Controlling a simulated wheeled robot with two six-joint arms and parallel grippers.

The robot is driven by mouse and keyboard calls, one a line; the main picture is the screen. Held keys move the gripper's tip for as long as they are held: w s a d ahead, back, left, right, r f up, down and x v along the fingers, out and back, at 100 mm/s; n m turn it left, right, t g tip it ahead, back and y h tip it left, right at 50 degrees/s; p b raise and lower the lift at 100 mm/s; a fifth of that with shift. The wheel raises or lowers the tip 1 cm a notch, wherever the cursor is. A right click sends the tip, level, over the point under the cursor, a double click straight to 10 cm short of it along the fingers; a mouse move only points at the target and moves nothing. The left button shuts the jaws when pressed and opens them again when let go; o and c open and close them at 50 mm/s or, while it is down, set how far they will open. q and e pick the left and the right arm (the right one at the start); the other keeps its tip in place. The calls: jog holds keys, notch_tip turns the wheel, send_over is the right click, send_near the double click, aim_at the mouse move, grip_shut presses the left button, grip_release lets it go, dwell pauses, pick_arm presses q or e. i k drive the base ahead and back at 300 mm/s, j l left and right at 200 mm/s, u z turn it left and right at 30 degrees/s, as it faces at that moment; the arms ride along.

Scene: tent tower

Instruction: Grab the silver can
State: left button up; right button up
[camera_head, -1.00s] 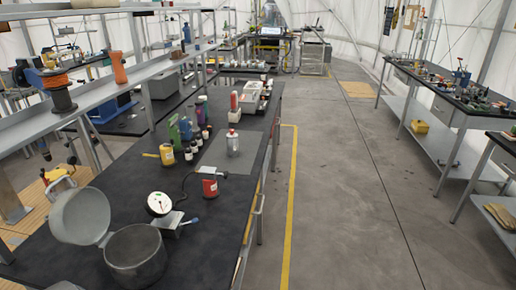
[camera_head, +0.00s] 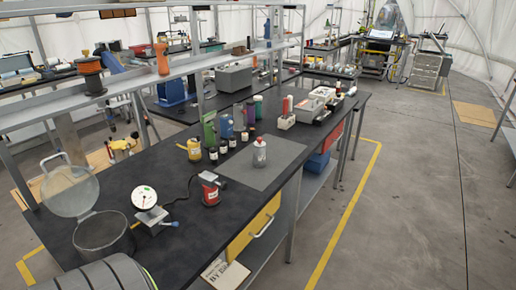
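The silver can (camera_head: 259,153) stands upright on a grey mat (camera_head: 262,172) on the black workbench, near the bench's right edge. Neither of my grippers is in view.
Left of the can stand a yellow container (camera_head: 194,149), small dark bottles and a green container (camera_head: 209,128). A red can (camera_head: 210,188), a dial gauge (camera_head: 144,197) and an open pot (camera_head: 103,235) are nearer. Clear floor (camera_head: 400,200) lies right of the bench.

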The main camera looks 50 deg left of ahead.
aim_at(259, 149)
jog(key=i+u, duration=0.25)
jog(key=i, duration=0.3)
jog(key=i+u, duration=0.25)
jog(key=i, duration=0.35)
jog(key=i+l+u, duration=0.25)
jog(key=i, duration=0.3)
